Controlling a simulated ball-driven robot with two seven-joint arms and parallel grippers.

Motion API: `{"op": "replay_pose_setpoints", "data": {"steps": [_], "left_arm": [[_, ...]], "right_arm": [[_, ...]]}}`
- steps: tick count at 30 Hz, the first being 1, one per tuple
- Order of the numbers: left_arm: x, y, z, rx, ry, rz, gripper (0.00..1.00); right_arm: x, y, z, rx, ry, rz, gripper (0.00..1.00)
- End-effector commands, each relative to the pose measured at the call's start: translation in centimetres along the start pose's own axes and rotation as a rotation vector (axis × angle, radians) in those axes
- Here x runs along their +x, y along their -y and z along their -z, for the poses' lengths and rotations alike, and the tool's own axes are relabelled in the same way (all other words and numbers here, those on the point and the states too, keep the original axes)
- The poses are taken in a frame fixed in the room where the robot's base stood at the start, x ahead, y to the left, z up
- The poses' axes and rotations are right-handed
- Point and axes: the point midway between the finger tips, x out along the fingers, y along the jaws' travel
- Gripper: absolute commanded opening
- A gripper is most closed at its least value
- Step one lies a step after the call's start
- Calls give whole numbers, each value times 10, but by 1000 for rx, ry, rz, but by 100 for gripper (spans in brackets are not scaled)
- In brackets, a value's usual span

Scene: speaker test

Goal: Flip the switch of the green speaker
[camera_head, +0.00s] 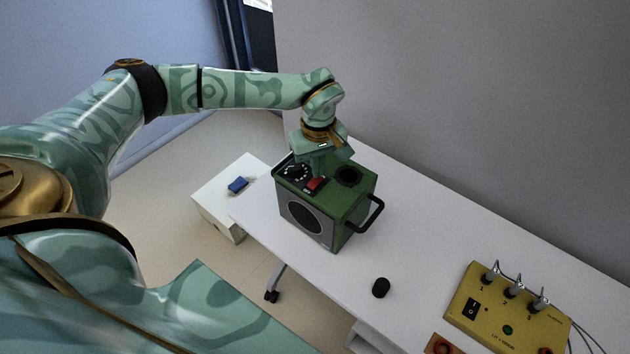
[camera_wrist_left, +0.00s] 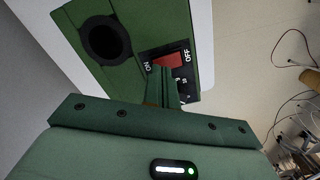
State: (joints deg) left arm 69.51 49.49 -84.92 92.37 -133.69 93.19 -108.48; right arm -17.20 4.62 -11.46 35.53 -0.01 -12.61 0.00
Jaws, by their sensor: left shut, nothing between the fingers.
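The green speaker (camera_head: 358,203) stands on the white table, with a round grille on its front and a black handle on its right. Its top panel shows in the left wrist view (camera_wrist_left: 141,27) with a dark round port. The red switch (camera_head: 314,184) sits in a black plate on top; in the left wrist view the switch (camera_wrist_left: 168,60) lies between the words ON and OFF. My left gripper (camera_wrist_left: 160,70) is shut and empty, its fingertips right at the switch; whether they touch it I cannot tell. The fingers hide part of the plate. My right gripper is not in view.
A yellow box (camera_head: 508,318) with several plugs and cables stands at the table's lower right. A small black cylinder (camera_head: 381,287) lies on the white table (camera_head: 440,235) in front of the speaker. A blue block (camera_head: 238,185) is on a white cabinet (camera_head: 217,211) at left.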

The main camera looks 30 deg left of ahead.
Motion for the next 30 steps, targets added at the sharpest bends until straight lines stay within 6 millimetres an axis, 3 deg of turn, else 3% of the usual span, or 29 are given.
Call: {"op": "replay_pose_setpoints", "data": {"steps": [30], "left_arm": [[16, 0, 0, 0, 1, 1, 0]], "right_arm": [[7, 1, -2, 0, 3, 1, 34]]}}
